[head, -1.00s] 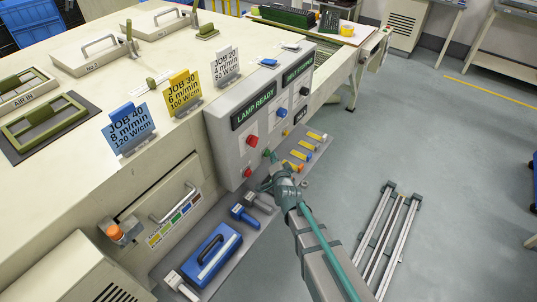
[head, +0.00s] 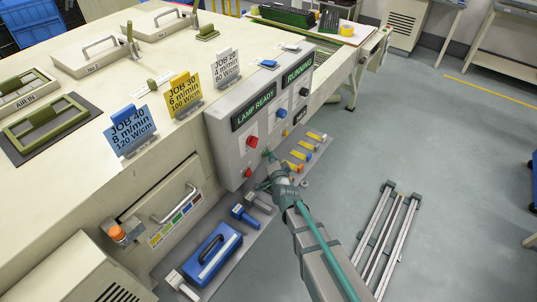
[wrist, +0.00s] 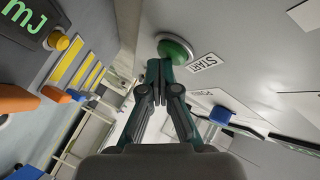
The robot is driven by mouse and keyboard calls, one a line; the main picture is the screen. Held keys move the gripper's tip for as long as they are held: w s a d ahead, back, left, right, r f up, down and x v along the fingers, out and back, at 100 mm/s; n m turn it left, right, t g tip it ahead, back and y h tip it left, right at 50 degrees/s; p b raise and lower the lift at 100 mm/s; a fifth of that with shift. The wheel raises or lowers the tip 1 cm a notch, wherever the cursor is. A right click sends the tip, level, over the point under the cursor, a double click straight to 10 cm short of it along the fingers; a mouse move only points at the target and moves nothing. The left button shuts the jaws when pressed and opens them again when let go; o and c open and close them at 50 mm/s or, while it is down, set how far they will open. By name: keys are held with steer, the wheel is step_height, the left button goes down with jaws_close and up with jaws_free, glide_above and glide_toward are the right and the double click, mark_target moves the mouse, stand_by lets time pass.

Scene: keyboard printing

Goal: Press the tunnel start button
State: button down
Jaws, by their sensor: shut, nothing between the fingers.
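The green start button (wrist: 176,48) shows in the wrist view on the pale panel, beside a label reading START (wrist: 203,63). My gripper (wrist: 166,72) is shut and empty, with its fingertips at the near edge of the button; they appear to touch it. In the head view my gripper (head: 271,160) reaches the front of the grey control box (head: 226,150), and its tip largely hides the button.
A red button (head: 252,142) sits just left of my gripper, with another red knob (head: 248,173) below. A blue knob (head: 282,113) and a black knob (head: 304,91) are to the right. A shelf with coloured tools (head: 298,155) runs below. Open floor (head: 420,150) lies right.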

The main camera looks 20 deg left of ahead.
steer(key=shift+d+f+b, duration=0.1)
steer(key=shift+b, duration=0.3)
steer(key=shift+s+d+b, duration=0.2)
steer(key=shift+d+b, duration=0.5)
steer(key=shift+b, duration=0.5)
steer(key=shift+d, duration=0.1)
steer(key=d+b, duration=0.2)
steer(key=b, duration=0.3)
steer(key=s+d+b, duration=0.1)
steer(key=d+b, duration=0.1)
steer(key=b, duration=0.3)
steer(key=shift+d, duration=0.35)
